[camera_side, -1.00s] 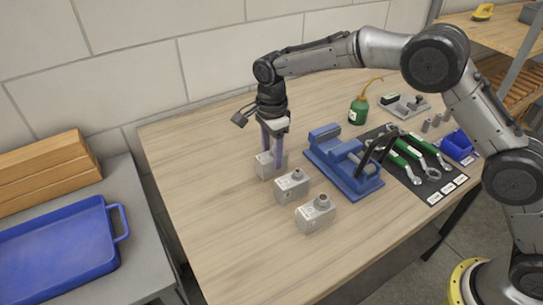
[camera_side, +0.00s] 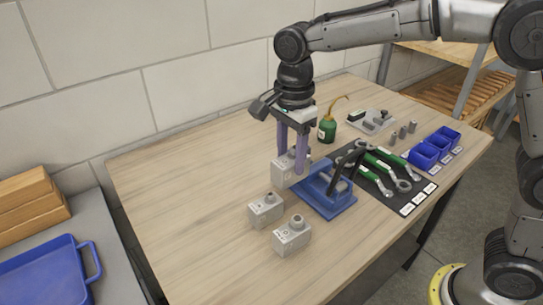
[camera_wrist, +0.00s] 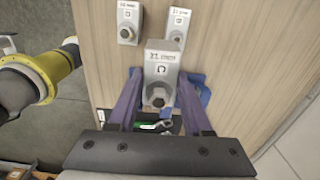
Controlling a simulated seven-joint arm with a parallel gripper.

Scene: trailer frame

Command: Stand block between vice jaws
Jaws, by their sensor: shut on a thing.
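My gripper (camera_side: 293,158) points straight down in the side view, its two purple fingers shut on a grey metal block (camera_side: 287,173). The block has a round boss and dark marks, and hangs between the fingers in the wrist view (camera_wrist: 161,60). The blue vice (camera_side: 322,205) stands on the bench. The held block is at the vice's left end and hides part of it, so I cannot tell whether it is over the jaws. In the wrist view only bits of the vice's blue body (camera_wrist: 204,93) show behind block and fingers.
Two similar blocks, one (camera_side: 265,210) and another (camera_side: 292,237), stand on the bench in front. A dark tool mat with green-handled wrenches (camera_side: 382,168) lies right of the vice. A green oil can (camera_side: 327,130) stands behind. The bench's left part is clear.

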